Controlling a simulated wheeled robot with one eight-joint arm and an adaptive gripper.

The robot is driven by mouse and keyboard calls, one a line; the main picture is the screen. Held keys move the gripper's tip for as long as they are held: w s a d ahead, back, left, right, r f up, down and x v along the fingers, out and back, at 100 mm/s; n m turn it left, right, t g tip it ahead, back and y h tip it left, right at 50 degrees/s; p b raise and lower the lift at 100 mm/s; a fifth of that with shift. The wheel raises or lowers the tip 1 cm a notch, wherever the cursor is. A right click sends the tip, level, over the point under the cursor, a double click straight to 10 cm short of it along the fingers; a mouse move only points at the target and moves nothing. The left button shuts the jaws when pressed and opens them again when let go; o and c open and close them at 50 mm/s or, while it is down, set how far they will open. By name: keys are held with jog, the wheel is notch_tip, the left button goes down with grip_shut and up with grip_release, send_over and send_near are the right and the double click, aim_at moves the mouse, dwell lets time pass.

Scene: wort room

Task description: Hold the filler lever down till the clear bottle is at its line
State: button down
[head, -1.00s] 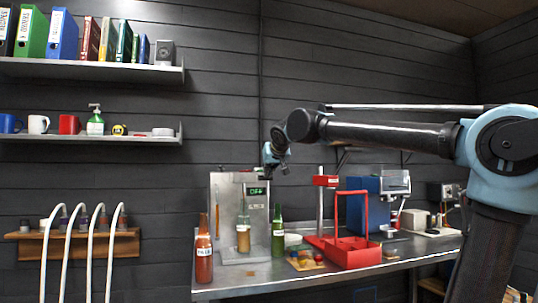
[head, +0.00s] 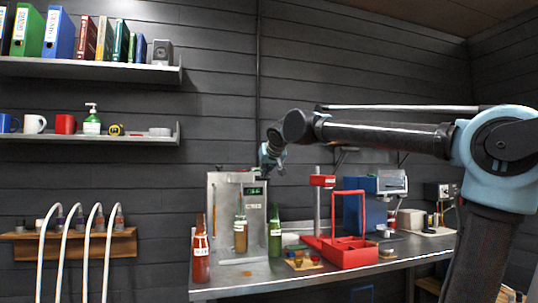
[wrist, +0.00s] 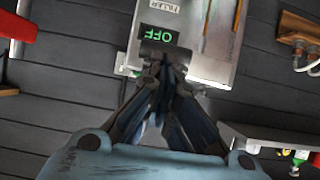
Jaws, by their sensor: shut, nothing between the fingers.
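The filler (head: 225,190) is a pale metal box on the bench, with a small green display (head: 255,190) near its top right. In the wrist view, upside down, the display (wrist: 159,34) reads OFF. The clear bottle (head: 240,236) stands upright at the filler's front with amber liquid in it; its line is too small to make out. My gripper (head: 271,163) is over the filler's upper right. In the wrist view my gripper (wrist: 166,68) is shut and empty, its tips by a dark part below the display. I cannot tell whether that is the lever or whether they touch.
A red-brown bottle (head: 201,255) stands left of the clear one and a green bottle (head: 275,232) right of it. A red carrier (head: 347,255) and a small board (head: 303,264) with bits on it lie further right. A wooden rack (head: 120,244) hangs on the left wall.

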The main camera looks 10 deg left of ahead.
dwell(0.8)
jog(key=w+r+v, duration=0.1)
jog(key=r+v, duration=0.1)
jog(key=v, duration=1)
jog(key=shift+s+r, duration=0.15)
jog(key=shift+s, duration=0.15)
